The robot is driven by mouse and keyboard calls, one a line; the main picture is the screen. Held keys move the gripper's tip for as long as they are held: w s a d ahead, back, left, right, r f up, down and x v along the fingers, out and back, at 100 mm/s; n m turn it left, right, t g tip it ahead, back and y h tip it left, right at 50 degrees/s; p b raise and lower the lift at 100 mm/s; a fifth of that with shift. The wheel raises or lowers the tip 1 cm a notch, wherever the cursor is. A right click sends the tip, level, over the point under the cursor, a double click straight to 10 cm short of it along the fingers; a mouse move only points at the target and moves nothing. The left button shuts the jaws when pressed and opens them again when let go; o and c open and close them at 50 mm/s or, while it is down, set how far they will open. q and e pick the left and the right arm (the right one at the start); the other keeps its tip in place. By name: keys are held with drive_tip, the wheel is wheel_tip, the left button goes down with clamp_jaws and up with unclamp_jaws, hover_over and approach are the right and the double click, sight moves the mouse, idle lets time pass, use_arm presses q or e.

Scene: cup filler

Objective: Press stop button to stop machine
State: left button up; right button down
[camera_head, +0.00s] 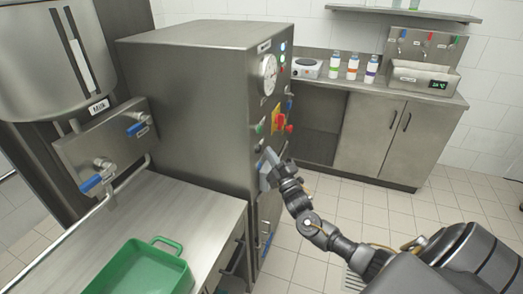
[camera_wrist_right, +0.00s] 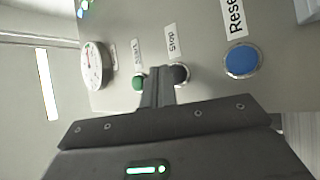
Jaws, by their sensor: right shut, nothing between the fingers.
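The machine is a steel cabinet (camera_head: 195,90) with a control panel on its right-hand face. In the right wrist view, the dark round button (camera_wrist_right: 181,73) labelled Stop sits between the green Start button (camera_wrist_right: 138,83) and the large blue Reset button (camera_wrist_right: 241,60). My right gripper (camera_wrist_right: 158,72) is shut and empty. Its fingertips show beside the Stop button, overlapping its edge toward Start; I cannot tell whether they touch the panel. In the head view, my right gripper (camera_head: 269,157) is close to the panel's lower part. My left gripper is out of view.
A red and yellow switch (camera_head: 280,119) and a gauge (camera_head: 268,75) are on the same panel. A green tray (camera_head: 140,268) lies on the steel table at the lower left. Bottles (camera_head: 353,67) stand on the back counter. Open tiled floor lies right of the machine.

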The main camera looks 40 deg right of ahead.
drive_tip(key=shift+w, duration=0.1)
idle(0.5)
drive_tip(key=shift+w+a, duration=0.25)
drive_tip(key=shift+w+a, duration=0.15)
drive_tip(key=shift+w, duration=0.1)
idle(0.6)
drive_tip(key=shift+s, duration=0.1)
drive_tip(key=shift+s+d, duration=0.4)
drive_tip(key=shift+s, duration=0.1)
drive_tip(key=shift+s, duration=0.1)
drive_tip(key=s+d+p, duration=0.1)
drive_tip(key=s, duration=0.1)
drive_tip(key=s+d+p, duration=0.1)
drive_tip(key=s+d, duration=0.1)
drive_tip(key=shift+s+d, duration=0.2)
drive_tip(key=shift+s, duration=0.2)
